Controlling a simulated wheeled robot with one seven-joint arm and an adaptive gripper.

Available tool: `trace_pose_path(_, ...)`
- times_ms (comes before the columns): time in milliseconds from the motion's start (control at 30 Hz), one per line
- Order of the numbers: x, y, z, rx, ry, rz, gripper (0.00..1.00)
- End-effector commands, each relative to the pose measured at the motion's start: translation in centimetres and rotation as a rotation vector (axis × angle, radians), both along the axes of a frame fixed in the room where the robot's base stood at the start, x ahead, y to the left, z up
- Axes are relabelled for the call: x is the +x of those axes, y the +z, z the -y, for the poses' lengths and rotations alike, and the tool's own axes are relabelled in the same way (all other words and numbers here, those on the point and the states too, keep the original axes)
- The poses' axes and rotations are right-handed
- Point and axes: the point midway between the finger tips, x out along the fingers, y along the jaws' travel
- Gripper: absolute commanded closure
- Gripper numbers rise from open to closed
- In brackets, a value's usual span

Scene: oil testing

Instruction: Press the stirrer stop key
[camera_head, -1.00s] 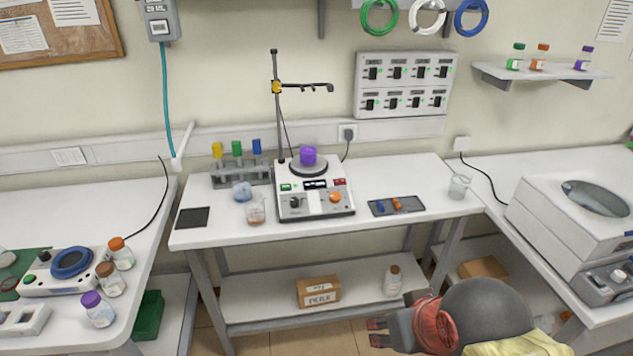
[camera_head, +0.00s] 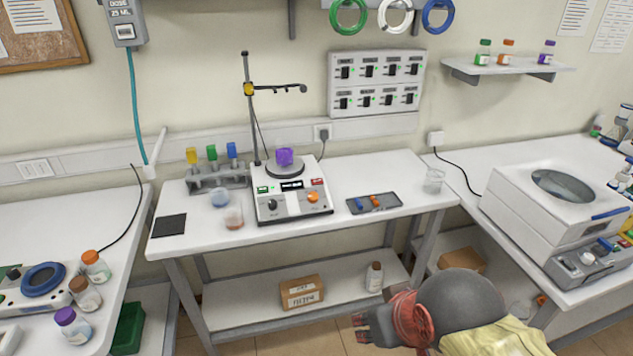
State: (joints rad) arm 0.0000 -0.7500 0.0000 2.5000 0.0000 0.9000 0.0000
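The stirrer (camera_head: 290,210) is a white-and-grey box on the middle table, with a round plate holding a purple vessel (camera_head: 285,157). Its front panel has a green key (camera_head: 263,189) at left, a dark display (camera_head: 291,186), a red key (camera_head: 317,182) at right, a black knob (camera_head: 272,205) and an orange knob (camera_head: 313,197). The key labels are too small to read. My gripper (camera_head: 358,327) is low at the bottom, well below and right of the stirrer, touching nothing visible. Its two fingertips look apart, with nothing between them.
A stand rod (camera_head: 252,110) with a clamp rises behind the stirrer. A box (camera_head: 301,291) and a bottle (camera_head: 374,277) stand on the lower shelf. A large white machine (camera_head: 550,210) occupies the right bench.

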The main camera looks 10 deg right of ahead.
Motion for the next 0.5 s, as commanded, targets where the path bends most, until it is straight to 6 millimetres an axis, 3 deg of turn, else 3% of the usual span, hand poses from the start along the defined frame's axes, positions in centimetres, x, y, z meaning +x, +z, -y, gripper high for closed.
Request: trace_pose_path(500,0.0,0.0,0.0,0.0,0.0,0.0,1.0)
